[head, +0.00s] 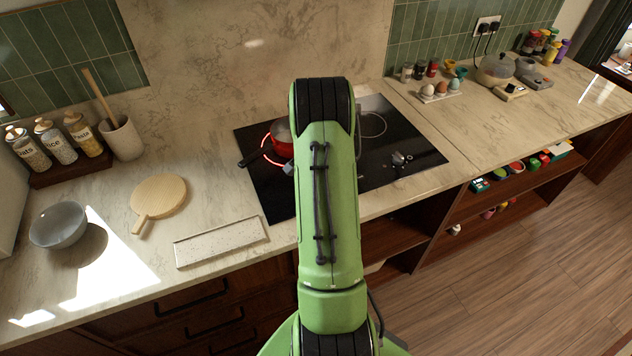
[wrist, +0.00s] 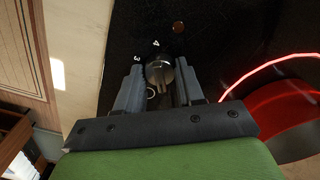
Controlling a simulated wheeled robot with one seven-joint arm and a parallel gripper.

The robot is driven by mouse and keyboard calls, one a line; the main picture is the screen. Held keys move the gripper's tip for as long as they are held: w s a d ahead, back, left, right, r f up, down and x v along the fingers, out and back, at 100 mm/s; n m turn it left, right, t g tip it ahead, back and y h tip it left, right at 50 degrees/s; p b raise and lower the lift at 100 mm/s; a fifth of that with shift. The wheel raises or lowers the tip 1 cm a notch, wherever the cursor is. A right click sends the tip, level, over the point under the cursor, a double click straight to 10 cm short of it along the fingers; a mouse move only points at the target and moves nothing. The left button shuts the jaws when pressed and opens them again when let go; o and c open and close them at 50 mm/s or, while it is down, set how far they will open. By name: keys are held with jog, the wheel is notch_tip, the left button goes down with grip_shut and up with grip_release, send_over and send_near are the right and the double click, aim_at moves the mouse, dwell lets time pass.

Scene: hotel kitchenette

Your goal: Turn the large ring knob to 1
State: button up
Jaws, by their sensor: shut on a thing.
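In the wrist view, my gripper (wrist: 159,75) is shut on a dark round knob (wrist: 158,66) on the black cooktop (wrist: 215,25), with one finger on each side. A printed 4 shows just above the knob and a 3 to its upper left. A small printed ring mark shows just below the knob. The other numbers are hidden, and I cannot tell where the pointer stands.
Small dark items (head: 400,160) sit at the cooktop's right. A speckled tray (head: 221,242) and a round board (head: 160,196) lie left.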

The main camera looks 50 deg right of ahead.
jog(key=shift+m, duration=0.3)
jog(key=o, duration=1)
jog(key=shift+o, duration=0.2)
notch_tip(320, 180, up, 16)
jog(key=p, duration=0.1)
jog(key=shift+f, duration=0.15)
